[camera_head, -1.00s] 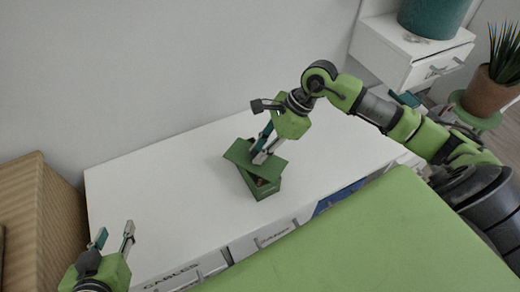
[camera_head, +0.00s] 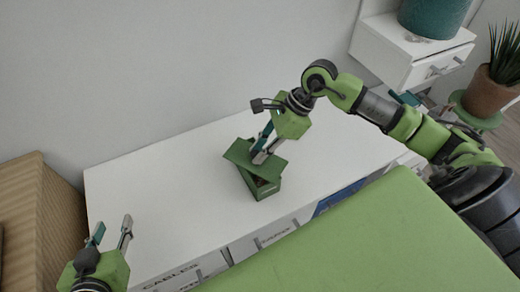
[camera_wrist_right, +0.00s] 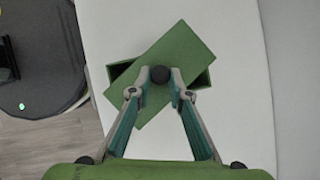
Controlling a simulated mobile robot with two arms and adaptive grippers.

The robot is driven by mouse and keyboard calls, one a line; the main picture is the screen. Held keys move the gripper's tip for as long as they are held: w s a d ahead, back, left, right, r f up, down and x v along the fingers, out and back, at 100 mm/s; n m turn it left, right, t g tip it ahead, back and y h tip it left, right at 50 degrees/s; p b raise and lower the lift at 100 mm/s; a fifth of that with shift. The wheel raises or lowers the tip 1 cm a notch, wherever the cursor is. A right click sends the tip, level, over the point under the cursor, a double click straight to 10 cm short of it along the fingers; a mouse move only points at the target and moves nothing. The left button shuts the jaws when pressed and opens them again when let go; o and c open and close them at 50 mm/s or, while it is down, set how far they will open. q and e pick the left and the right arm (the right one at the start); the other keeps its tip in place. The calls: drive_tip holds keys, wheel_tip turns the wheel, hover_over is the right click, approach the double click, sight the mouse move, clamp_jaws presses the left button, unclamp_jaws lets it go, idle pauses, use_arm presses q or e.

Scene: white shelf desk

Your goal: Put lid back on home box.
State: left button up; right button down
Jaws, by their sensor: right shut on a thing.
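The green home box (camera_head: 265,187) stands on the white desk top, near its front edge. Its green lid (camera_head: 238,152) lies over the box, turned at an angle to it, so part of the opening shows. In the right wrist view the lid (camera_wrist_right: 178,52) crosses the box (camera_wrist_right: 203,78) diagonally, with box corners showing at both sides. My right gripper (camera_head: 259,157) is above the lid, shut on the lid's dark round knob (camera_wrist_right: 160,74). My left gripper (camera_head: 110,232) is open and empty at the lower left, apart from the box.
The white desk top (camera_head: 150,190) is otherwise clear around the box. Labelled drawer fronts (camera_head: 270,237) are below its front edge. A wooden cabinet (camera_head: 45,215) stands at the left. A small white drawer unit (camera_head: 415,55) and a potted plant (camera_head: 490,90) are at the right.

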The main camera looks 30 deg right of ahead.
use_arm(q)
drive_tip(key=shift+w+d+r, duration=0.1)
drive_tip(key=shift+r, duration=0.05)
drive_tip(key=shift+w+r, duration=0.1)
idle(0.7)
drive_tip(key=shift+w+r+t, duration=0.2)
drive_tip(key=shift+r+t, duration=0.05)
drive_tip(key=shift+t, duration=0.05)
drive_tip(key=shift+w+d+r, duration=0.25)
drive_tip(key=shift+r, duration=0.2)
use_arm(e)
drive_tip(key=shift+f, duration=0.1)
use_arm(q)
drive_tip(key=shift+w+r+t+h, duration=0.2)
drive_tip(key=shift+t+h, duration=0.1)
drive_tip(key=shift+t, duration=0.1)
drive_tip(key=shift+w+d+r+b, duration=0.1)
drive_tip(key=shift+r+b, duration=0.15)
drive_tip(key=shift+b, duration=0.05)
idle(0.3)
drive_tip(key=shift+w+d+r+t, duration=0.1)
drive_tip(key=shift+w+r+t, duration=0.15)
drive_tip(key=shift+r, duration=0.2)
drive_tip(key=shift+w+d+r+t, duration=0.1)
drive_tip(key=shift+w+r+t, duration=0.15)
drive_tip(key=shift+r, duration=0.2)
use_arm(e)
drive_tip(key=shift+f, duration=0.1)
